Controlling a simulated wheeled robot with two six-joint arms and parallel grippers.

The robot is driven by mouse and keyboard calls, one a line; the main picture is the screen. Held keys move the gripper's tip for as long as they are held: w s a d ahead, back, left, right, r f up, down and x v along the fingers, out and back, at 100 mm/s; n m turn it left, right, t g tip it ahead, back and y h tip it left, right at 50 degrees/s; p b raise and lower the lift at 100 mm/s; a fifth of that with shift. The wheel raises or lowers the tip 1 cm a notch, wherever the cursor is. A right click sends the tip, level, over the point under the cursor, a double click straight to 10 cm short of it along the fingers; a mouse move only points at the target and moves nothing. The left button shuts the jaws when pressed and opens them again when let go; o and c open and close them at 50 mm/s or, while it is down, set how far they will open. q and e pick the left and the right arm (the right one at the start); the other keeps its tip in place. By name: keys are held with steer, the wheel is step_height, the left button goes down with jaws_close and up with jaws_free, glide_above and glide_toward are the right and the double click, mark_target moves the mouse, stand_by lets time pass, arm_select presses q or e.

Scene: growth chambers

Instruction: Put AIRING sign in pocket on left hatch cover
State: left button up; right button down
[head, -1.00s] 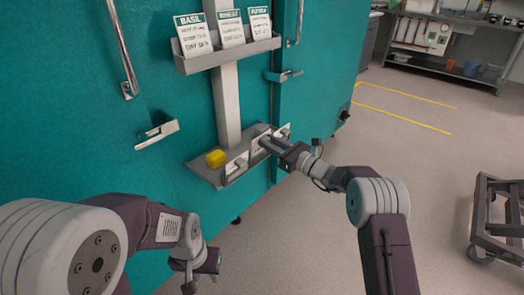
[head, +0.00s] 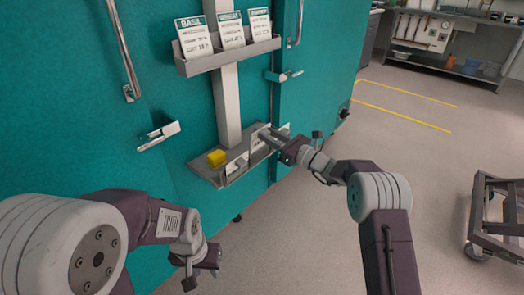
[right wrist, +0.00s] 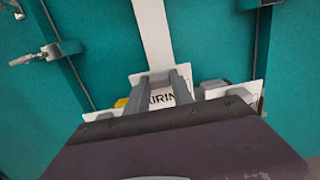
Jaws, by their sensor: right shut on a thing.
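The AIRING sign (right wrist: 158,97) is a white card with dark letters, partly hidden by the fingers in the right wrist view. My right gripper (right wrist: 165,80) is shut on it. In the head view the right gripper (head: 270,137) is at the right part of the lower grey shelf (head: 206,175), with a white card (head: 258,143) at its fingertips. My left gripper (head: 211,262) hangs low, away from the shelf; its fingers are too unclear to judge. I cannot make out the pocket on the left hatch cover.
A yellow block (head: 216,158) and another white card (head: 237,165) are on the lower shelf. An upper rack (head: 228,60) holds several label cards. Silver handles (head: 158,136) stick out from the teal chamber. A dark cart (head: 490,215) stands right; the floor between is clear.

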steer(key=shift+r, duration=0.3)
steer(key=shift+s+d+f, duration=0.1)
steer(key=shift+s+d, duration=0.25)
steer(key=shift+d, duration=0.1)
steer(key=b+v, duration=0.1)
steer(key=v, duration=0.3)
steer(key=shift+d, duration=0.15)
steer(key=shift+v, duration=2.35)
